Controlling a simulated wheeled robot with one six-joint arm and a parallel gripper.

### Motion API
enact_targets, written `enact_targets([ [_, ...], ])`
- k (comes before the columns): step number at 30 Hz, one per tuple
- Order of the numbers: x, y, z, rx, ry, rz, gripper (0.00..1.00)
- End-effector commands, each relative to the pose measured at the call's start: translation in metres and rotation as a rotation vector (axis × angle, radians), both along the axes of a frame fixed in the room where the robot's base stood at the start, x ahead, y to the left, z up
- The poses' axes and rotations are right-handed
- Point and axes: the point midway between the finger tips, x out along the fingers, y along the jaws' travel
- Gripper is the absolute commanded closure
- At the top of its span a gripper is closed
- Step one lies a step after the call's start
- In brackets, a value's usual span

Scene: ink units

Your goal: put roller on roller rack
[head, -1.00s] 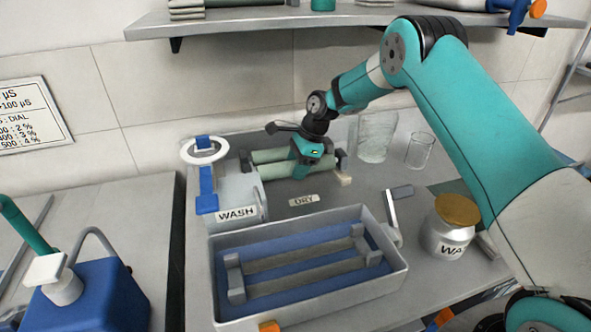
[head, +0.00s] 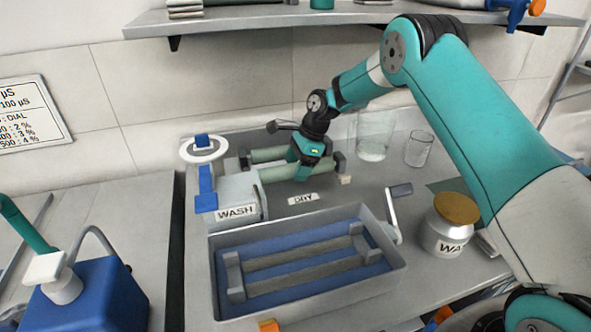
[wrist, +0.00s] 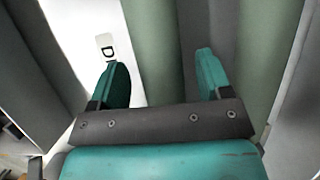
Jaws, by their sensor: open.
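Two pale green rollers lie side by side at the back of the bench, between dark end supports: the front roller (head: 284,173) and the back roller (head: 268,154). A DRY label lies in front of them. My gripper (head: 306,160) is over the rollers, pointing down. In the wrist view my gripper (wrist: 162,80) is open, its fingers either side of one green roller (wrist: 152,45); the other roller (wrist: 268,50) is to the right. Finger contact cannot be told. A grey rack (head: 234,275) with two long grey bars stands in the blue-lined tray (head: 398,275).
The WASH unit (head: 236,192) with a white ring stands left of the rollers. Glass beakers (head: 374,138) stand to their right. A lidded WA-marked jar (head: 448,235) and a crank handle (head: 393,213) are at the right. A shelf (head: 350,17) hangs above.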

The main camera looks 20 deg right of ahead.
Motion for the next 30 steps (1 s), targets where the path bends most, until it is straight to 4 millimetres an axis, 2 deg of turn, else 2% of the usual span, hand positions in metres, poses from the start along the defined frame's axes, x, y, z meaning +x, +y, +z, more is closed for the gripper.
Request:
enact_targets([
  [6,0.001,-0.016,0.037,0.0,-0.004,-0.003,0.28],
  [12,0.0,-0.024,0.056,0.0,-0.002,-0.002,0.28],
  [30,0.0,-0.024,0.058,0.0,-0.001,-0.001,0.28],
])
